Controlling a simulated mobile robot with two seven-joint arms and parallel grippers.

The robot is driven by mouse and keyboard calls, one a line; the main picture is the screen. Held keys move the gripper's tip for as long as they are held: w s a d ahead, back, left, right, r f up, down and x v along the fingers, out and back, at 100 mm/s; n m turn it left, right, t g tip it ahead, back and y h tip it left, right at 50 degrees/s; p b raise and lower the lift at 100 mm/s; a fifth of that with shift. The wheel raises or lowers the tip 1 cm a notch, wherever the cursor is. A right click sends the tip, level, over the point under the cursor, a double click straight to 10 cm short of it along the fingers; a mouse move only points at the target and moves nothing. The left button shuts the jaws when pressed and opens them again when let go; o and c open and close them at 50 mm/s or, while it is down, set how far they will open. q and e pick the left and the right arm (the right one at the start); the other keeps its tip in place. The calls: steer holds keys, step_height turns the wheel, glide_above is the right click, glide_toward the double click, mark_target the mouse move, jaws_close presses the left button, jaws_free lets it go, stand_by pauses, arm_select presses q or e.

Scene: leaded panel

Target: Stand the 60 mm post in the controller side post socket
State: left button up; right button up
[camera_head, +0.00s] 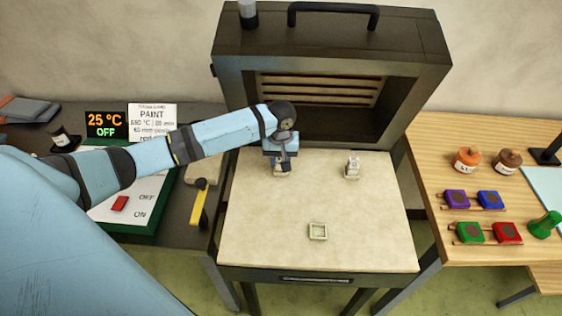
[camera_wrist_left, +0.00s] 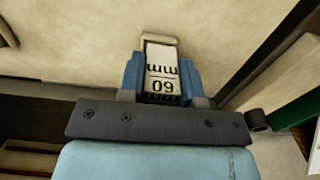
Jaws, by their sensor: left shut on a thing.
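My left gripper (camera_head: 281,168) points down over the back left of the pale kiln shelf (camera_head: 255,225), on the side of the controller (camera_head: 106,124). In the left wrist view its blue fingers (camera_wrist_left: 161,80) are shut on a white post (camera_wrist_left: 161,70) marked 60 mm. A cream socket rim (camera_wrist_left: 160,40) shows at the post's far end. I cannot tell whether the post is fully seated in it. Another pale post (camera_head: 352,166) stands upright at the back right of the shelf. An empty square socket (camera_head: 318,231) sits near the shelf's front middle.
The open kiln (camera_head: 330,62) rises behind the shelf. A board with OFF and ON marks and a red switch (camera_head: 119,204) lies at left, beside a yellow-handled lever (camera_head: 198,204). The wooden table (camera_head: 430,165) at right holds jars and coloured blocks. The front shelf is mostly clear.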

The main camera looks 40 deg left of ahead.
arm_select(q)
steer(key=shift+w+a, duration=0.6)
steer(key=shift+w, duration=0.3)
steer(key=shift+f, duration=1.75)
steer(key=shift+f+p, duration=0.1)
steer(key=shift+p, duration=0.2)
steer(key=o, duration=1)
steer(key=shift+c, duration=0.2)
step_height(320, 180, up, 8)
steer(key=shift+s+f, duration=0.1)
steer(key=shift+f, duration=0.1)
